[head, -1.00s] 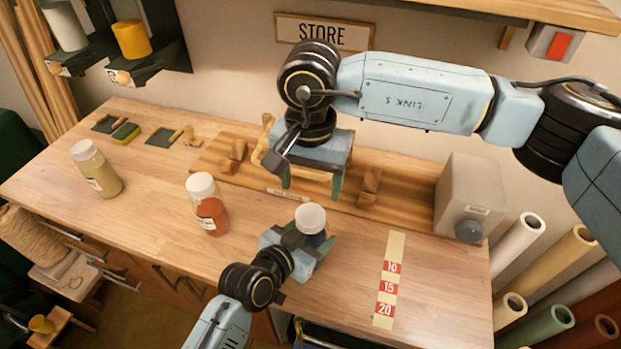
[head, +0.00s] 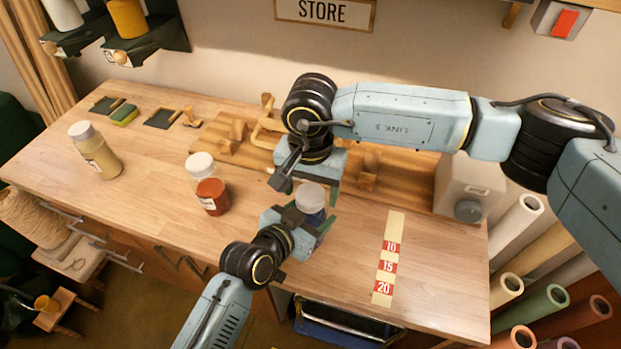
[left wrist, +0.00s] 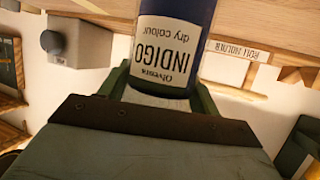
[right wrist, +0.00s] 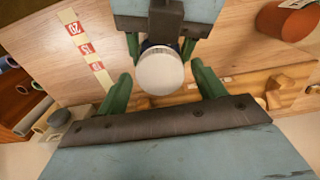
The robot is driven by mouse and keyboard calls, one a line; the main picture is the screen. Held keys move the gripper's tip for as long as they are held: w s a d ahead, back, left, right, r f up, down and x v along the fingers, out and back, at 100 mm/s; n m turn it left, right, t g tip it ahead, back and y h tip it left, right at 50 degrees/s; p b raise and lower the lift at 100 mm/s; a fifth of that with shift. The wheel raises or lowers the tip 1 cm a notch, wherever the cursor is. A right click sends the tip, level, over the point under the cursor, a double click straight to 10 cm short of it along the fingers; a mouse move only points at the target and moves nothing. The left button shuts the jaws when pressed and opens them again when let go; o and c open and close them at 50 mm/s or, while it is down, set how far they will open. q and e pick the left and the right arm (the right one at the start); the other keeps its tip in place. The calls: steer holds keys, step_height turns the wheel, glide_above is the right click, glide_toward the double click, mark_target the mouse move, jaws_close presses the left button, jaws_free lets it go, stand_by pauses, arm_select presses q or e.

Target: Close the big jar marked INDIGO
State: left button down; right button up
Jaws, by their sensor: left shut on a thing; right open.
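The INDIGO jar (left wrist: 168,55), dark blue with a white label, is held between the fingers of my left gripper (head: 308,226). Its label reads upside down in the left wrist view. A white lid (head: 310,197) is on top of the jar; whether it is tight I cannot tell. The lid also shows in the right wrist view (right wrist: 160,72). My right gripper (right wrist: 158,92) is open above the jar, with one green finger on each side of the lid and gaps between. In the head view the right gripper (head: 310,185) partly overlaps the jar.
A numbered strip (head: 388,262) lies to the right, near a grey box (head: 452,183). The front middle of the table is clear.

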steer(key=shift+c, duration=0.3)
steer(key=c, duration=1)
steer(key=shift+o, duration=0.2)
steer(key=m, duration=0.5)
steer(key=shift+m, duration=0.3)
steer(key=m, duration=0.4)
steer(key=shift+m, duration=0.3)
steer(key=o, duration=1.1)
steer(key=shift+r, duration=2.25)
